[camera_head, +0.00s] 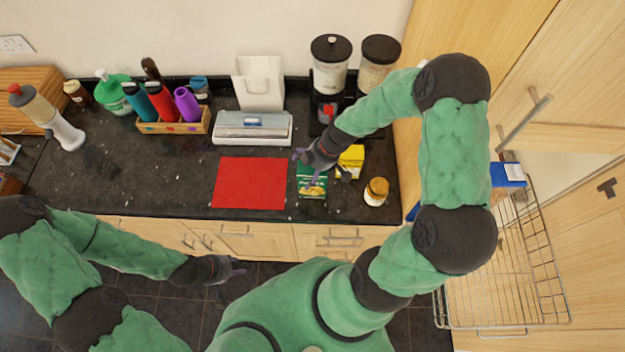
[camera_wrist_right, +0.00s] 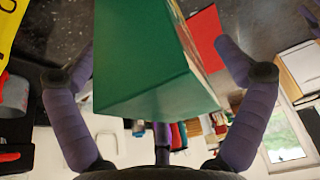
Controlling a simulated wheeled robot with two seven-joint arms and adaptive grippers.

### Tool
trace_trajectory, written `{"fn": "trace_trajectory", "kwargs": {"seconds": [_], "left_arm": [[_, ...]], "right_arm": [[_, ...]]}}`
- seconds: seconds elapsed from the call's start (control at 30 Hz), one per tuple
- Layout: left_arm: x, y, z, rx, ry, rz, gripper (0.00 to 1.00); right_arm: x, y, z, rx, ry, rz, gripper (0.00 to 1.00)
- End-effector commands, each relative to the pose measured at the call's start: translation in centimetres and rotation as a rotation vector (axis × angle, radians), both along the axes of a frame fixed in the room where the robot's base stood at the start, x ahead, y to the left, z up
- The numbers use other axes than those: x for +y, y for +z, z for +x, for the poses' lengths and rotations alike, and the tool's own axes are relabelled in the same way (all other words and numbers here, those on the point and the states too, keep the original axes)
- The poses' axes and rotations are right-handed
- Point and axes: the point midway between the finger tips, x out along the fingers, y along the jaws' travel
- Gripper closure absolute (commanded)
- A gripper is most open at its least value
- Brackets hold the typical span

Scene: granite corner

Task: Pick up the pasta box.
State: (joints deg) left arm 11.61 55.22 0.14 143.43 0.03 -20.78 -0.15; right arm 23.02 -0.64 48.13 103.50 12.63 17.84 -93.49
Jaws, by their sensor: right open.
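The pasta box looks to be the green box (camera_head: 312,188) on the dark counter, right of the red mat. My right gripper (camera_head: 322,168) is over it from behind and partly hides it. In the right wrist view the green box (camera_wrist_right: 150,75) fills the middle, between the two spread purple fingers of my right gripper (camera_wrist_right: 165,75). The fingers are open, and I see a gap on each side; contact is not visible. My left gripper (camera_head: 234,270) hangs in front of the counter, away from the box; its jaw opening is too small to tell.
A yellow box (camera_head: 350,161) stands close behind the green box on the right, and a small jar (camera_head: 376,191) stands to its right. The red mat (camera_head: 250,183) lies flat on the left. Two lidded canisters (camera_head: 331,65) (camera_head: 377,62) stand at the back.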

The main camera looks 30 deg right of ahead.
Motion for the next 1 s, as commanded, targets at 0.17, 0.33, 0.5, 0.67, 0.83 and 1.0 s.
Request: {"fn": "trace_trajectory", "kwargs": {"seconds": [0.17, 0.33, 0.5, 0.67, 0.83, 1.0], "left_arm": [[0.00, -0.29, 0.00, 0.000, 0.000, 0.000, 0.60], [0.00, -0.50, 0.00, 0.000, 0.000, 0.000, 0.60], [0.00, -0.59, 0.00, 0.000, 0.000, 0.000, 0.60], [0.00, -0.56, 0.00, 0.000, 0.000, 0.000, 0.60], [0.00, -0.55, 0.00, 0.000, 0.000, 0.000, 0.60], [0.00, -0.56, 0.00, 0.000, 0.000, 0.000, 0.60]], "right_arm": [[0.01, -0.13, 0.00, 0.000, 0.000, 0.000, 0.00], [0.00, -0.22, 0.00, 0.000, 0.000, 0.000, 0.00], [0.01, -0.22, 0.00, 0.000, 0.000, 0.000, 0.00], [0.01, -0.22, -0.01, 0.000, 0.000, 0.000, 0.00], [0.00, -0.22, 0.00, 0.000, 0.000, 0.000, 0.40], [0.00, -0.24, -0.01, 0.000, 0.000, 0.000, 0.87]]}}
